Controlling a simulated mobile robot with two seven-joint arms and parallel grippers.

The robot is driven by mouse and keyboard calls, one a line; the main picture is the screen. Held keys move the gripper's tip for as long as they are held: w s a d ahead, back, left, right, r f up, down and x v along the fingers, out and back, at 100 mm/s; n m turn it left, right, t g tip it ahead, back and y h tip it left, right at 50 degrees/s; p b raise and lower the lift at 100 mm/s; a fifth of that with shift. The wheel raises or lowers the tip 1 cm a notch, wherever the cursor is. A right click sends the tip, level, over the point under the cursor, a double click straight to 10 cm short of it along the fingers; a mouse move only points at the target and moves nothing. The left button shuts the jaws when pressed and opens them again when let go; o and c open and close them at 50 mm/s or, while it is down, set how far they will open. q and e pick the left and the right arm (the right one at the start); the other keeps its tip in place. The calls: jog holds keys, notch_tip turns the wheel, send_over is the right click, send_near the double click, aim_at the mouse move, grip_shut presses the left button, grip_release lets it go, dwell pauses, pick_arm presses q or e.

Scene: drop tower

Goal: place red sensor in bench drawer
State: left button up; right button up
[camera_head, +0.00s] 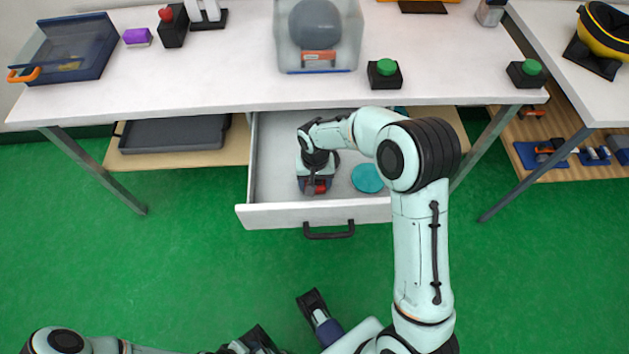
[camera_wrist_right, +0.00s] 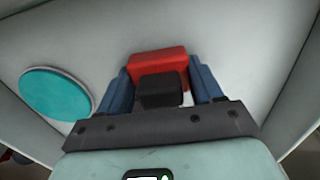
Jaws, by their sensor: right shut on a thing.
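The bench drawer (camera_head: 280,214) is pulled open below the white bench top, with its dark handle at the front. My right gripper (camera_head: 315,187) reaches down inside it and is shut on the red sensor (camera_head: 320,188). In the right wrist view, the red sensor (camera_wrist_right: 158,62), a red block with a black part, sits between the blue fingers of my right gripper (camera_wrist_right: 160,88). Pale drawer floor shows around it; I cannot tell whether the sensor touches that floor. My left arm comes in at the bottom left; its gripper (camera_head: 290,335) is only partly visible at the bottom edge.
A teal disc (camera_head: 367,178) lies in the drawer, right of my right gripper; it also shows in the wrist view (camera_wrist_right: 56,95). On the bench (camera_head: 230,85) stand a clear case (camera_head: 317,69), a green button (camera_head: 385,74) and a blue bin (camera_head: 68,50). The left drawer floor is clear.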

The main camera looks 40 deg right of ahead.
jog(key=shift+f, duration=0.1)
jog(key=o, duration=1.1)
jog(key=shift+o, duration=0.2)
jog(key=shift+r, duration=0.4)
notch_tip(320, 180, up, 12)
jog(key=shift+f+p, duration=0.2)
jog(key=shift+p, duration=1)
pick_arm(q)
jog(key=shift+s+r, duration=0.25)
jog(key=shift+r, duration=0.25)
jog(key=shift+s+r, duration=0.25)
jog(key=shift+r, duration=0.25)
jog(key=shift+a, duration=0.1)
